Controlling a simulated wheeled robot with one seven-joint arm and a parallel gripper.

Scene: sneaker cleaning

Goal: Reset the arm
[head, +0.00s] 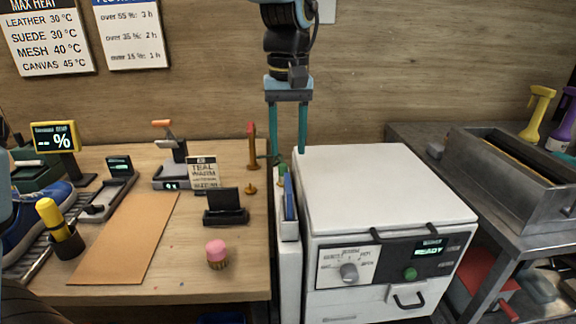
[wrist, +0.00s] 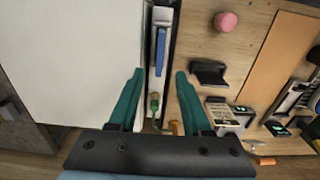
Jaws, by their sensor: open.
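My gripper (head: 287,150) points straight down above the gap between the wooden bench (head: 217,287) and the white machine (head: 385,185). Its two teal fingers are apart, and nothing is held between them. In the wrist view my gripper (wrist: 160,74) shows both fingers spread over a narrow white holder. A blue flat item (head: 289,196) stands in that holder, below the fingers and apart from them. A small green-topped item (wrist: 154,102) sits near it. My arm hangs down from the top of the head view.
A blue sneaker (head: 35,222) is at the far left on a rack. A pink-topped brush (head: 216,254), a black stand (head: 226,207) and a scale (head: 172,178) are on the bench. A metal basin (head: 520,190) and spray bottles (head: 540,110) are at right. The white machine's top is bare.

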